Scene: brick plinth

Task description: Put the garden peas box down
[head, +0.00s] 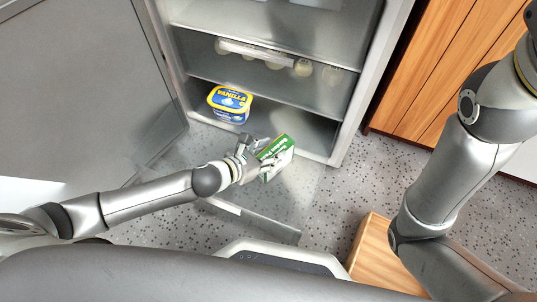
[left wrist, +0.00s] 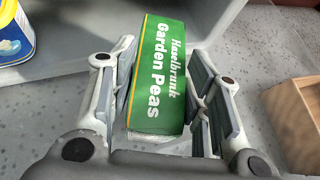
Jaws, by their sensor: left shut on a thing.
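The green and white garden peas box (head: 276,158) is held in my left gripper (head: 262,158), in front of the open fridge's lowest compartment. In the left wrist view the box (left wrist: 160,75) sits tilted between the two fingers of the gripper (left wrist: 165,100), its label reading Haselbrunk Garden Peas. The gripper is shut on it. The box's far end shows near the front edge of the fridge floor; I cannot tell whether it touches anything. My right arm comes in from the right in the head view, but its gripper is out of view.
A blue and yellow vanilla tub (head: 229,104) stands at the left of the fridge's lowest compartment (head: 300,133); room to its right is free. Eggs sit on the shelf above. The fridge door (head: 75,80) is open at left. A wooden block (head: 375,262) stands on the speckled floor.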

